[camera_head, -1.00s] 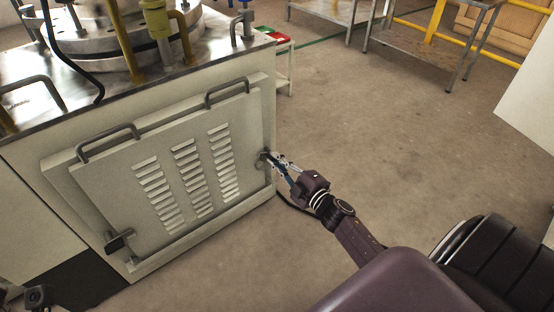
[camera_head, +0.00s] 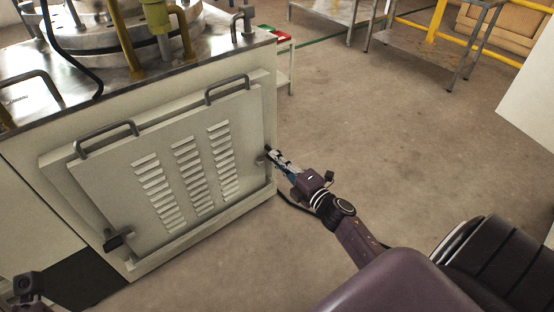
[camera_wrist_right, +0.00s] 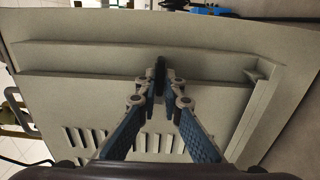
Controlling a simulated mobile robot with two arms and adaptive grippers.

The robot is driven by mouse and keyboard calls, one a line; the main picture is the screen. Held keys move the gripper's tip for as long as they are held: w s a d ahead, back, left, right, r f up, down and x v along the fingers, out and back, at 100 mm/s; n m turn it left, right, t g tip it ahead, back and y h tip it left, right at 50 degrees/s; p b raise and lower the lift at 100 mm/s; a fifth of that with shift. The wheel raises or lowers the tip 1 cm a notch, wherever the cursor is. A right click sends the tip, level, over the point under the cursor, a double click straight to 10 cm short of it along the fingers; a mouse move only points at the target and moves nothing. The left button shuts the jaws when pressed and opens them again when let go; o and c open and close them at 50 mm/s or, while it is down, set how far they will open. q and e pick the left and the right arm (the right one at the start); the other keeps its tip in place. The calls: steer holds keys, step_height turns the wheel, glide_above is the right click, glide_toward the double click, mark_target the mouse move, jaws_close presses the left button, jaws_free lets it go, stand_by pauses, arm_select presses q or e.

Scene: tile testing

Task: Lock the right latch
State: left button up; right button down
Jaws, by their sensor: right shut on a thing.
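The right latch (camera_head: 267,150) is a small dark handle at the right edge of the grey vented panel (camera_head: 122,182). My right gripper (camera_head: 275,157) is at it, with its fingers closed together. In the right wrist view my right gripper (camera_wrist_right: 159,88) is shut on the dark latch (camera_wrist_right: 159,68), whose tip shows between and beyond the fingertips. The fingers hide most of the latch, so its exact angle is hard to tell. The left latch (camera_head: 117,241) is a dark handle at the panel's lower left. A dark part of my left arm shows at the lower left corner; its gripper fingers are not visible.
The panel has two bar handles (camera_head: 228,89) along its top edge and closes the front of a machine cabinet with a metal top (camera_head: 90,100). Bare floor (camera_head: 370,140) lies open to the right. Metal tables (camera_head: 425,50) and a yellow rail stand at the back.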

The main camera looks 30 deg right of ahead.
steer(key=c, duration=2.1)
jaws_free()
steer(key=s, duration=0.8)
steer(key=s+d, duration=0.1)
steer(key=s, duration=0.3)
